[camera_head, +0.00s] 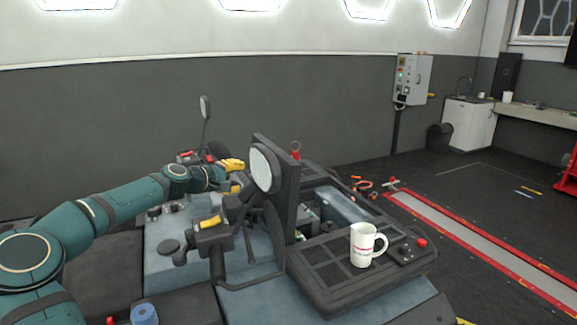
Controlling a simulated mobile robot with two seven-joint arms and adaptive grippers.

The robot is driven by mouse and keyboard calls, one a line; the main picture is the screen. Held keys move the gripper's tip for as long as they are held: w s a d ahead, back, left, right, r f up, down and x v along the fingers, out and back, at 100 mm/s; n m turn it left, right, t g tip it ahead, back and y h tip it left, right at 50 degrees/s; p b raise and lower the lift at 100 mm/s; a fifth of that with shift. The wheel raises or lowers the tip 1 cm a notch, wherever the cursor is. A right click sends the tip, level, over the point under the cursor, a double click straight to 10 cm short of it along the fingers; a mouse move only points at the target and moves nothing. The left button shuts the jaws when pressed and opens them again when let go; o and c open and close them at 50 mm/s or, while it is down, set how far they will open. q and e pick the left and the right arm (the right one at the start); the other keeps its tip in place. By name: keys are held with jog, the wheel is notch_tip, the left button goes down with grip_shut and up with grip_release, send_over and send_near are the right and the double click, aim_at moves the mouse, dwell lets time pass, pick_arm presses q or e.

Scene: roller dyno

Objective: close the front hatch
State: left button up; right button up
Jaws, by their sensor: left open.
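The vehicle in front of me has an upright dark panel (285,193) beside an open compartment (342,204). The panel appears to be the front hatch, standing raised, but I cannot tell for sure. A round mirror (264,168) overlaps its left side. My left arm reaches in from the left, and my left gripper (234,175) is open among the controls, left of the panel and apart from it. The gripper's fingertips are small and partly hidden among yellow and dark parts. My right gripper is out of view.
A white mug (366,245) stands on the dark front cover (330,262), next to a red button (422,242). A second mirror (205,107) rises on a thin stalk. Orange tools (365,186) lie on the floor behind. A red-edged roller track (480,245) runs along the right.

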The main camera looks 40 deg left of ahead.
pick_arm(q)
jog(key=p+x, duration=0.1)
jog(key=x, duration=1.3)
jog(key=shift+w+r+p, duration=0.1)
jog(key=shift+p, duration=0.3)
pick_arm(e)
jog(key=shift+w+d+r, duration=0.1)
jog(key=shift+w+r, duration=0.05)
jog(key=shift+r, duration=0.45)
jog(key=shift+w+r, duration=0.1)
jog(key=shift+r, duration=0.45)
pick_arm(q)
grip_shut()
